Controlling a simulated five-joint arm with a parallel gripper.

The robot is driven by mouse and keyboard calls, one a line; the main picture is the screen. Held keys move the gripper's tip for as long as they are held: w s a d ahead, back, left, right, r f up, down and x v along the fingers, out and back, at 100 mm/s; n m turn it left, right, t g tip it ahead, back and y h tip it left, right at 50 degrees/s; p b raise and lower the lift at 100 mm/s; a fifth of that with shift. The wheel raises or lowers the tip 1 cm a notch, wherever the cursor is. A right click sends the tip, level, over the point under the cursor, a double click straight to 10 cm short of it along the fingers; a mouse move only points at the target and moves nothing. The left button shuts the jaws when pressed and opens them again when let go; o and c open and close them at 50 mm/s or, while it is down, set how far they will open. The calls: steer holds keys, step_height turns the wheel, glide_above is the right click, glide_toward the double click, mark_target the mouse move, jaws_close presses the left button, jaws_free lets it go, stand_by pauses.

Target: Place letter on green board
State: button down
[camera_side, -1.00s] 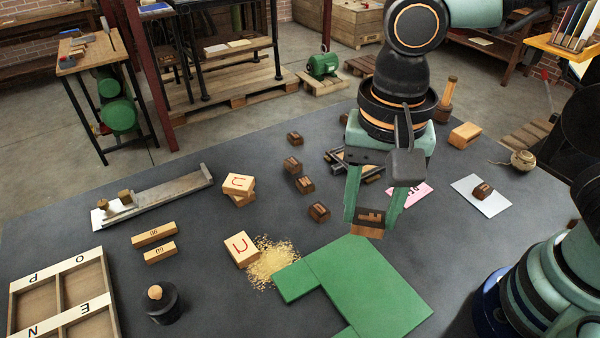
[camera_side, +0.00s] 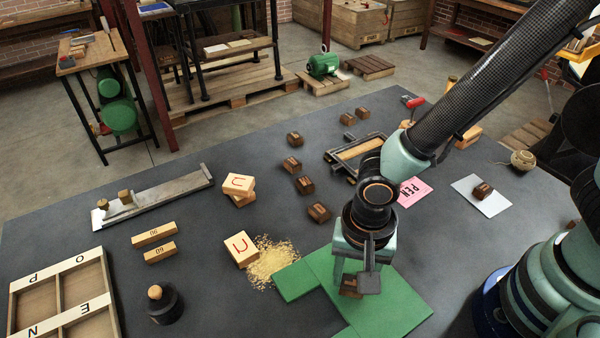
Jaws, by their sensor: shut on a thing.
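The green board (camera_side: 398,303) lies flat on the dark table at the front, right of centre. My gripper (camera_side: 353,283) points down over the middle of the board and is shut on a brown wooden letter block (camera_side: 350,289). The block is low over the board; I cannot tell whether it touches it. The gripper hides most of the block and its letter face. Several other dark letter blocks lie behind, such as one (camera_side: 319,212) behind the board and one (camera_side: 305,185) farther back.
Spilled yellow grains (camera_side: 271,262) and a light block marked U (camera_side: 241,249) lie left of the board. A metal frame (camera_side: 340,157) and a pink card (camera_side: 412,192) are behind my gripper. A black knobbed weight (camera_side: 163,305) and a divided tray (camera_side: 62,290) stand at left.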

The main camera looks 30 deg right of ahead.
mark_target(353, 280)
steer(key=shift+f, duration=0.85)
steer(key=shift+f, duration=0.15)
steer(key=shift+c, duration=1.8)
jaws_free()
step_height(353, 280, up, 12)
steer(key=w+d+r+n+t, duration=0.2)
steer(key=d+r+n, duration=0.1)
steer(key=d, duration=0.4)
steer(key=w+d+r+n+t, duration=0.1)
steer(key=w+d+r+n, duration=0.2)
steer(key=d, duration=0.4)
steer(key=w+d+r+n+t, duration=0.2)
steer(key=d+r+n, duration=0.1)
steer(key=d+r, duration=0.2)
steer(key=d, duration=0.2)
steer(key=shift+w+d+r+t, duration=0.15)
steer(key=shift+w+d+t, duration=0.1)
steer(key=shift+d+t, duration=0.05)
